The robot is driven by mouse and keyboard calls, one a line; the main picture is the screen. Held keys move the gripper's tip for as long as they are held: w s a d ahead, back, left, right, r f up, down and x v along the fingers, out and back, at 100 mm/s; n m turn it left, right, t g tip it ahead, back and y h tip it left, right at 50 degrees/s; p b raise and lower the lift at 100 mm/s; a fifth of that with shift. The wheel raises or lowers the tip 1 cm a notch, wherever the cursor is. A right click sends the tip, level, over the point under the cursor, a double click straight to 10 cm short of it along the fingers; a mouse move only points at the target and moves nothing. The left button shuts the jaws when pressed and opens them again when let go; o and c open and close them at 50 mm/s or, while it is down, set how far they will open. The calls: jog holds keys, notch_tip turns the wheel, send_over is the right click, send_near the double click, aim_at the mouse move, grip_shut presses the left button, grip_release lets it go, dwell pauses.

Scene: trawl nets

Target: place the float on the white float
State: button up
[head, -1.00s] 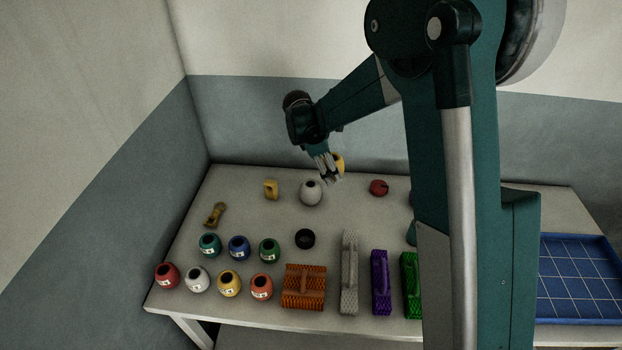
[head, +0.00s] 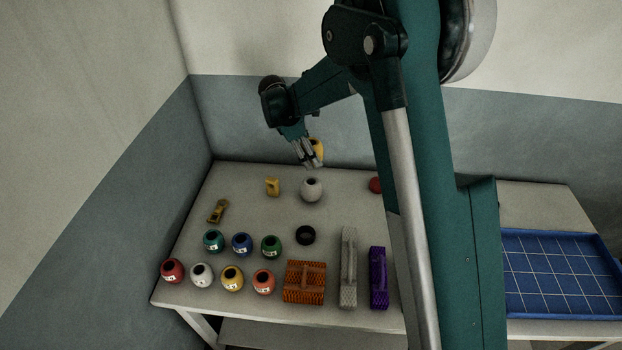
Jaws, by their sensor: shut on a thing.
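My gripper (head: 310,162) is in the air above the back of the table, shut on a yellow float (head: 318,149). The fingers hide part of this float. A larger white float (head: 311,190) stands on the table almost straight below the gripper in the picture, with a clear gap between them. Its dark top opening faces up. A smaller white float (head: 202,275) with a label stands in the front row at the left.
Several coloured floats, such as a red one (head: 172,271), fill the front left. A black ring (head: 305,235), an orange brush-like block (head: 304,282), a grey one (head: 348,268) and a purple one (head: 378,278) stand nearby. A blue tray (head: 560,312) is at right.

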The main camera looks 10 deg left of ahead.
jog(key=shift+f, duration=3)
jog(key=shift+f, duration=1.85)
jog(key=shift+f, duration=0.15)
jog(key=o, duration=0.9)
jog(key=v, duration=1.2)
jog(key=shift+d+r, duration=0.1)
jog(key=shift+r, duration=0.1)
